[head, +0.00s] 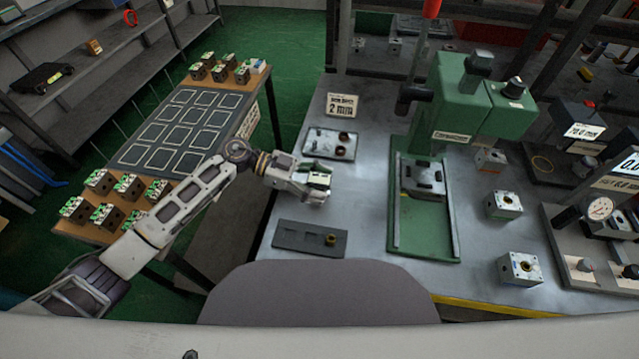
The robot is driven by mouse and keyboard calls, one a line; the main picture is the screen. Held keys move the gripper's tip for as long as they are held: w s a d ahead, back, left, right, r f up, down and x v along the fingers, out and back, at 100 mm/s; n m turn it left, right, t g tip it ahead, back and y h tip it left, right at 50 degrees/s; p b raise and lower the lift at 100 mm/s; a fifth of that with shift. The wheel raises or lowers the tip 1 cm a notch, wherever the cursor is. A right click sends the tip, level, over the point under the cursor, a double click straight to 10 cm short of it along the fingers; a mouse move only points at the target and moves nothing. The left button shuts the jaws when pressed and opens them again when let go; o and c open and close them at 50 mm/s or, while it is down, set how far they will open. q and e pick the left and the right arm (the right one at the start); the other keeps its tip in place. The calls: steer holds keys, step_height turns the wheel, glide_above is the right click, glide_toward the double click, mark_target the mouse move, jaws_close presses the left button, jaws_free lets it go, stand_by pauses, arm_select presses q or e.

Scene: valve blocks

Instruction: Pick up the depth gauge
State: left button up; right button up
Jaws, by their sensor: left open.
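A round white dial (600,208) stands on a grey fixture at the right edge of the bench; it is the most gauge-like thing in view, but I cannot tell for sure that it is the depth gauge. My left gripper (319,192) is over the left part of the grey bench, far to the left of the dial. It is open, with a small greenish patch showing at its fingers; I cannot tell what that patch is. My right gripper is not in view.
A green press (470,100) stands mid-bench, with several metal blocks (504,205) to its right. A dark plate (296,236) with a brass ring and a light plate (318,143) lie near my left gripper. A side table (140,155) holds valve blocks.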

mark_target(320, 178)
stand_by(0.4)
arm_select(q)
steer(key=c, duration=1.2)
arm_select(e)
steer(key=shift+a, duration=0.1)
arm_select(q)
steer(key=shift+r, duration=0.1)
steer(key=shift+r, duration=0.45)
step_height(320, 178, up, 9)
steer(key=shift+f+p, duration=0.1)
steer(key=shift+p, duration=0.65)
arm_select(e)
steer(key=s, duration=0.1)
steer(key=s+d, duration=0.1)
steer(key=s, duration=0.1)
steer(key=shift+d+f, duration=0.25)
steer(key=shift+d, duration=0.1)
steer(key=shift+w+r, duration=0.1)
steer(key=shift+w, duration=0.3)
